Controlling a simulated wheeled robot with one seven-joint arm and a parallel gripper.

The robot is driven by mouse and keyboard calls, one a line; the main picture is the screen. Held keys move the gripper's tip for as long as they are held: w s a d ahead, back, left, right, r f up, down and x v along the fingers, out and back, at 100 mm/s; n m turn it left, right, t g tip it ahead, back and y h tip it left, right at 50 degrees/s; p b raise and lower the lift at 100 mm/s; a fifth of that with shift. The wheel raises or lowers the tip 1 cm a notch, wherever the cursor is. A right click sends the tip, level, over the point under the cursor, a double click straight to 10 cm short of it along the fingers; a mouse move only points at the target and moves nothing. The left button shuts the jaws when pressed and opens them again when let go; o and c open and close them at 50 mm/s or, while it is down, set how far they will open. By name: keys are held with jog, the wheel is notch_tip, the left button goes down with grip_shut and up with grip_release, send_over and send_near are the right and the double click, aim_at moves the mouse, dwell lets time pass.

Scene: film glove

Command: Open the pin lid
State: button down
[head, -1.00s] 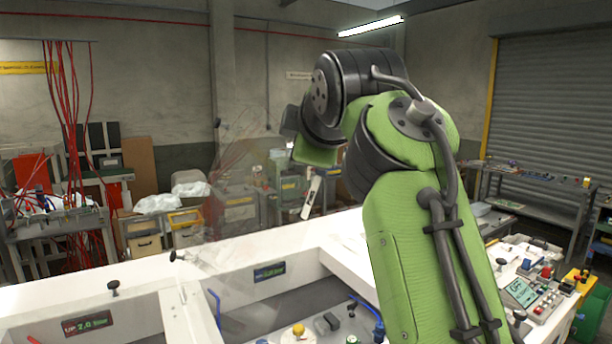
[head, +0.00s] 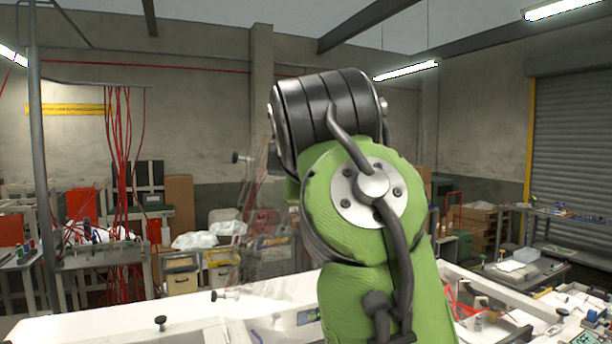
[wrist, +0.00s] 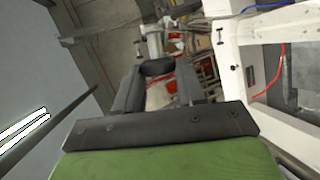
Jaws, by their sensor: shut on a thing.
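The pin lid (head: 262,225) is a clear panel, hard to make out in the head view, standing steeply tilted above the white bench to the left of my arm. A dark pin or knob (head: 240,157) shows at its upper left and another (head: 222,294) near its lower edge. In the wrist view my gripper (wrist: 157,82) has its two dark fingers around a dark rounded piece (wrist: 156,68), which looks like part of the lid. In the head view my green arm hides the gripper and its grasp.
The white bench (head: 110,328) runs across the front, with another dark knob (head: 161,322) on it. In the wrist view its white frame (wrist: 228,42) lies at the right, with a red cable (wrist: 268,78) by an opening. Red cables (head: 122,170) hang at the back left.

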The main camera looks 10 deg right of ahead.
jog(key=c, duration=0.7)
grip_release()
jog(key=shift+w, duration=0.1)
jog(key=shift+o, duration=0.2)
jog(key=p+v, duration=0.1)
jog(key=v, duration=1.4)
jog(key=shift+s, duration=0.4)
jog(key=shift+w, duration=0.1)
jog(key=w+d+f+m+g+y+b, duration=0.1)
jog(key=w+d+f+m+g+b, duration=0.2)
jog(key=d+f, duration=0.5)
jog(key=w+d+f+m+g+y+b, duration=0.1)
jog(key=w+d+f+m+g, duration=0.15)
jog(key=d+f+m, duration=0.55)
jog(key=s+a+f+m+g+b, duration=0.1)
jog(key=s+f, duration=0.4)
jog(key=f, duration=0.7)
jog(key=s+a+f+m+g+h+b, duration=0.1)
jog(key=s+f, duration=0.4)
jog(key=f, duration=0.7)
jog(key=s+a+f+m+g+b, duration=0.1)
jog(key=s+f, duration=0.4)
jog(key=f, duration=0.7)
jog(key=a+m+b, duration=0.1)
jog(key=a+m, duration=0.1)
jog(key=shift+s+a+f+m+b, duration=0.3)
jog(key=shift+s+a+b, duration=0.05)
jog(key=shift+s+b, duration=0.05)
